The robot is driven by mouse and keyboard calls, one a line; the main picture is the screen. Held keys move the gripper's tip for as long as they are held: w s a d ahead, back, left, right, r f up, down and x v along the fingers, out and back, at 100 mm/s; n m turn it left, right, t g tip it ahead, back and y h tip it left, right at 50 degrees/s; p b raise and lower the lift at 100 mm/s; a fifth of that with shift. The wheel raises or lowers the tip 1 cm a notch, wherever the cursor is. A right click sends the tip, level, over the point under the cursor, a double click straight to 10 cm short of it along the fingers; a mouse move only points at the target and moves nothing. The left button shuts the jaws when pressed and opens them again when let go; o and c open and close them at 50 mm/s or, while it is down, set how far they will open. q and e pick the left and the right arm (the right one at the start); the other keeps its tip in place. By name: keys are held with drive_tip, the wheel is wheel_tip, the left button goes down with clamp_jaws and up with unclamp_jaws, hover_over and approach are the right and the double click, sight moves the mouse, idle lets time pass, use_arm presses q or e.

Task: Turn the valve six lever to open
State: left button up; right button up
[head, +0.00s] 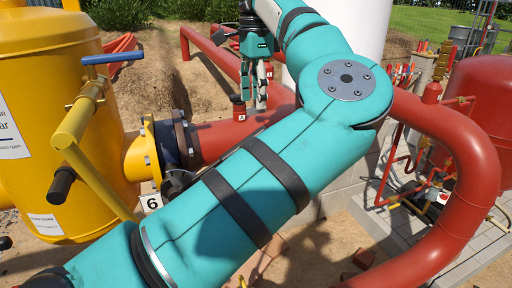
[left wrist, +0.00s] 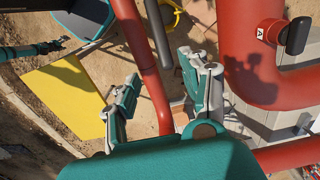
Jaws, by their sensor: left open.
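A white tag with a 6 (head: 151,202) shows in the head view beside the flanged pipe joint (head: 160,145) at the yellow tank. A dark round part (head: 177,182) sits just right of the tag, partly behind my left arm. I cannot make out the valve six lever for certain; my arm covers much of that area. My left gripper (head: 256,98) hangs fingers down at the upper middle, beyond the pipe joint and apart from the tag. In the left wrist view its two fingers (left wrist: 162,95) are spread and hold nothing. My right gripper is out of view.
The yellow tank (head: 40,110) carries a yellow bar with a black grip (head: 62,183) and a blue handle (head: 112,58). A small red labelled part (head: 238,108) stands close to my left gripper. A thick red pipe (head: 465,200) curves at right. Sandy ground lies behind.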

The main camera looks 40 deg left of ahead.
use_arm(q)
drive_tip(key=f, duration=0.4)
drive_tip(key=shift+w+a+f, duration=0.15)
drive_tip(key=shift+w+f, duration=0.05)
drive_tip(key=shift+w, duration=0.05)
wheel_tip(320, 180, down, 9)
drive_tip(key=shift+r+p, duration=0.2)
drive_tip(key=shift+p, duration=0.45)
drive_tip(key=shift+a+f, duration=0.15)
drive_tip(key=shift+f, duration=0.3)
drive_tip(key=shift+c, duration=0.2)
clamp_jaws()
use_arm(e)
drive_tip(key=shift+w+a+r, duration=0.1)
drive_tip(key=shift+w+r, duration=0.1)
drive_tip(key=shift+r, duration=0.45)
